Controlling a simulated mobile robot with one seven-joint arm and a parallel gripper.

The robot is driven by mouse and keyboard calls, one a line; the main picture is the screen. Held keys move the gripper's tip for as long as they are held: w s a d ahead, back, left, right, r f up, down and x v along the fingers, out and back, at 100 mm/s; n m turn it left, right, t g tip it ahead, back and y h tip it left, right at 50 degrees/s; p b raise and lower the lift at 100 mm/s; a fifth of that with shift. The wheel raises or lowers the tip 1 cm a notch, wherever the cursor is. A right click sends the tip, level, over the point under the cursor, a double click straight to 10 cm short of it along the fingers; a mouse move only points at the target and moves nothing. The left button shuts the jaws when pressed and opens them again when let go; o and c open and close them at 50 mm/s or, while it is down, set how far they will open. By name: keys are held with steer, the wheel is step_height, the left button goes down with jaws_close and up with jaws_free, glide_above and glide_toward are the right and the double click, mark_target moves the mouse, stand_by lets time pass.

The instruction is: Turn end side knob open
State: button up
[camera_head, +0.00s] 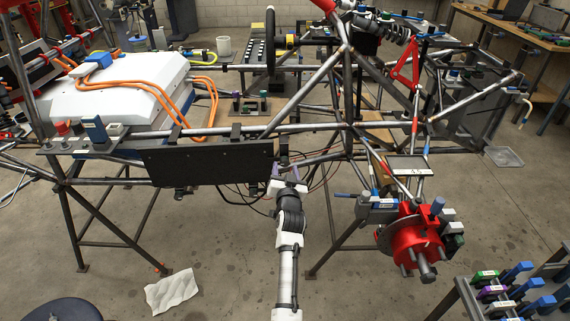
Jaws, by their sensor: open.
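My gripper (289,174) is at the lower edge of the tube chassis, at the right end of a black panel (205,163). Its two fingertips point up and away and look spread, with nothing visible between them. I cannot tell for sure which part is the end side knob. A grey block with a blue part (378,208) is on the chassis to the right of my gripper, beside the red wheel hub (416,243). A red knob (62,128) and a blue-topped block (96,131) sit on the chassis rail at left, apart from my gripper.
Chassis tubes (300,95) and dark cables (322,172) surround my gripper. A white battery box (125,88) with orange cables is at upper left. A rack with coloured handles (495,292) is at lower right. A white cloth (172,291) lies on the floor.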

steer(key=shift+w, duration=1.25)
steer(key=c, duration=1)
